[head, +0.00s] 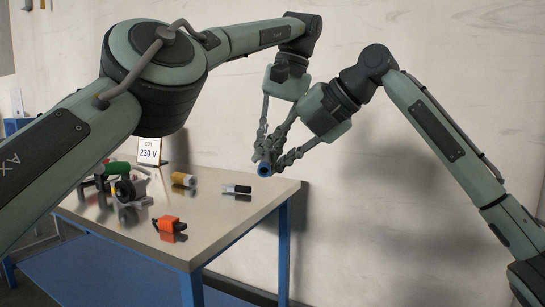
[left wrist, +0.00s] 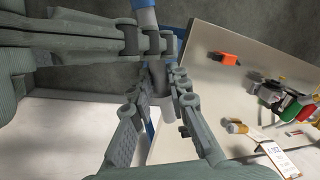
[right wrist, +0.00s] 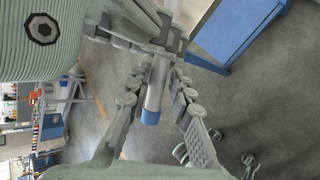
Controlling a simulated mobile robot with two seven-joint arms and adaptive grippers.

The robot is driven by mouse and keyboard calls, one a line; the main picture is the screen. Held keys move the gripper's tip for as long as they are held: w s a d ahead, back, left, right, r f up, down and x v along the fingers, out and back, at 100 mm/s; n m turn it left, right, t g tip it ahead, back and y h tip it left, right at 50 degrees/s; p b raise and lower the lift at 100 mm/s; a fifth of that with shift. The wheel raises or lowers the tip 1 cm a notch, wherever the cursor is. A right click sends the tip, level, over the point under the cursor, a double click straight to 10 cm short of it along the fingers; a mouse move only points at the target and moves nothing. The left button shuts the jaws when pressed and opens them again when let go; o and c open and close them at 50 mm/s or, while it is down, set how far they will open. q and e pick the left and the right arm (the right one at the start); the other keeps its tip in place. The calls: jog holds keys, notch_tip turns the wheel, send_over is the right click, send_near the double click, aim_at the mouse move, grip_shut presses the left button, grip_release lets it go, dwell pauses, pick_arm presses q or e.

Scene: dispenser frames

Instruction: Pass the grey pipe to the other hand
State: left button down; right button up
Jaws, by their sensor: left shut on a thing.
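My left gripper (left wrist: 160,82) is shut on the pipe. My right gripper (right wrist: 159,82) has its fingers on both sides of the same pipe (right wrist: 155,92), but whether they press on it cannot be told. The two grippers are very close together around the pipe in the head view.
The table (head: 215,222) stands below and left of the grippers. A plain wall is behind.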

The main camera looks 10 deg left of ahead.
grip_shut()
pick_arm(q)
jog(key=c, duration=1.4)
grip_release()
jog(key=shift+o, duration=0.2)
jog(key=shift+r, duration=0.1)
